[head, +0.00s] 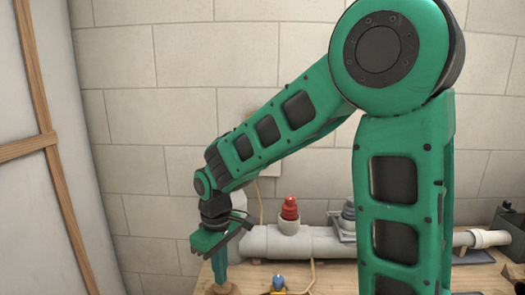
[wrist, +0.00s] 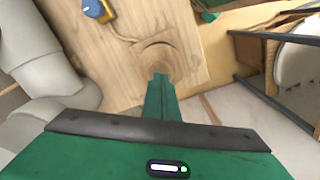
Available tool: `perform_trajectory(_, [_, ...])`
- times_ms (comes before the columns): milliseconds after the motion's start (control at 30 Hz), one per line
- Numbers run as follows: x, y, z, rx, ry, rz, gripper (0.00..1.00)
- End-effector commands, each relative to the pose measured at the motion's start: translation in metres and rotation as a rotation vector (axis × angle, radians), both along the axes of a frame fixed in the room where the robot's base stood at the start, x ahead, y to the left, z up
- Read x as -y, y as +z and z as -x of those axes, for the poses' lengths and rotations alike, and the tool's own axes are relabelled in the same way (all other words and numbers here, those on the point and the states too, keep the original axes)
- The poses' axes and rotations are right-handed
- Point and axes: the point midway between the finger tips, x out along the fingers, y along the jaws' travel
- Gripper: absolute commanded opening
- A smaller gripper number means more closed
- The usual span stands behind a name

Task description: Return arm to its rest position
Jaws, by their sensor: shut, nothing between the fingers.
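My green arm reaches down to the left in the head view. My gripper (head: 219,274) points down over the wooden bench at the bottom of the picture. In the wrist view its fingers (wrist: 160,82) are together with nothing between them. Their tips appear over or close to a round wooden piece (wrist: 157,62) on a wooden board (wrist: 190,42). I cannot tell whether they touch it.
A large grey pipe (head: 318,243) with a red-topped fitting (head: 290,208) lies behind the gripper. A blue-knobbed yellow device (wrist: 93,8) with a cord sits on the board. A dark frame (wrist: 275,95) stands at right in the wrist view. Block wall behind.

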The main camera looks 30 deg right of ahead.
Motion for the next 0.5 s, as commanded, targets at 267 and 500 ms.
perform_trajectory(267, [0.001,0.0,0.0,0.0,-0.002,0.0,0.0])
perform_trajectory(500, [0.056,0.019,0.022,0.011,-0.168,0.017,0.0])
